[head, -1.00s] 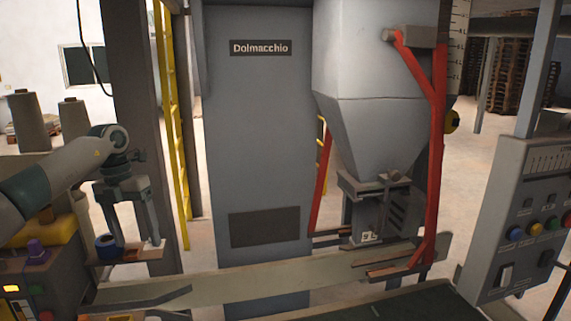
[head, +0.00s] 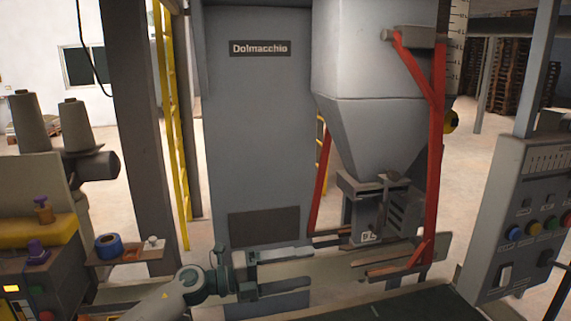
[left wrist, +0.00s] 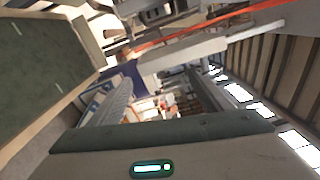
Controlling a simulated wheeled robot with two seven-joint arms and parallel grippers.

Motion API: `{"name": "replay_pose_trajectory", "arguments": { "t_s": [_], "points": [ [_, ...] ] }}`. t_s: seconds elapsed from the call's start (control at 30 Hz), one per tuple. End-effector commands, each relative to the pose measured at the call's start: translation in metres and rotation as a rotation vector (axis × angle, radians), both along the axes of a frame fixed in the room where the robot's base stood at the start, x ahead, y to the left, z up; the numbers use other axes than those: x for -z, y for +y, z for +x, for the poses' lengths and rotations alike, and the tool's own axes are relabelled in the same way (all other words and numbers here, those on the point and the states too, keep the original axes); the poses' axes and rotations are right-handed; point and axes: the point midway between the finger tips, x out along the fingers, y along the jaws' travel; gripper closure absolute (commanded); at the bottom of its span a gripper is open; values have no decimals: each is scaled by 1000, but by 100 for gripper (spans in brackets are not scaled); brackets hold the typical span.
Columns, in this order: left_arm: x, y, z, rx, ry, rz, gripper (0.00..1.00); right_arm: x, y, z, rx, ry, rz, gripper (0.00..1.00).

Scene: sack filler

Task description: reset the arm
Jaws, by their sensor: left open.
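My left gripper (head: 308,268) is low in the middle of the head view, in front of the grey machine column. Its two fingers point right, wide apart, with nothing between them. My left arm comes up to it from the bottom edge. In the left wrist view, the gripper's dark body runs across the lower part, and no held object shows. My right gripper is in neither view.
A small shelf with a blue roll (head: 109,245) is at left, beside a yellow block (head: 38,231). The hopper (head: 375,120) with its red bars (head: 436,150) stands right of my gripper. A control panel (head: 522,220) is at far right. A green belt (head: 430,305) lies below.

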Motion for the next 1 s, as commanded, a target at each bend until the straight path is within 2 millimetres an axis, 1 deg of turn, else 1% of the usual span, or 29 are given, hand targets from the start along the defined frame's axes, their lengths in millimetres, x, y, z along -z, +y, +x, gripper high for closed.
{"name": "replay_pose_trajectory", "arguments": {
  "t_s": [0.03,0.1,0.17,0.27,0.37,0.47,0.5,0.57,0.63,0.67,0.7,0.77,0.8,0.87,0.9,0.97,1.0],
  "points": [
    [-3,-3,-5,-45,39,-89,27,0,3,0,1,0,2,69],
    [-9,-2,-6,-121,92,-203,27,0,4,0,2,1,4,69],
    [-13,4,-6,-191,145,-296,27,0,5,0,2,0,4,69],
    [-11,21,-5,-319,245,-438,27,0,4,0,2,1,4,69],
    [0,45,-4,-455,360,-561,27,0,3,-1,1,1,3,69],
    [21,73,-7,-598,488,-665,27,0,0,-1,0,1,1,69],
    [32,86,-9,-658,541,-700,27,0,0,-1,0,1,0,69],
    [51,105,-15,-748,625,-747,27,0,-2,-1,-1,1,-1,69],
    [77,127,-25,-856,728,-792,27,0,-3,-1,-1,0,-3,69],
    [88,136,-31,-901,772,-809,27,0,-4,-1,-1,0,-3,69],
    [105,148,-40,-962,833,-827,27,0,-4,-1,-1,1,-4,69],
    [131,165,-56,-1054,926,-846,27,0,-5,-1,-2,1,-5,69],
    [148,176,-69,-1115,989,-855,27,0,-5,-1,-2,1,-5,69],
    [174,191,-92,-1206,1087,-863,27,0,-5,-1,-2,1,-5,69],
    [191,200,-108,-1264,1152,-862,27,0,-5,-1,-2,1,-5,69],
    [215,212,-135,-1349,1245,-855,27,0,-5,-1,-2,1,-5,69],
    [231,219,-155,-1402,1308,-845,27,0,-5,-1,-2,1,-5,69]
  ]
}}
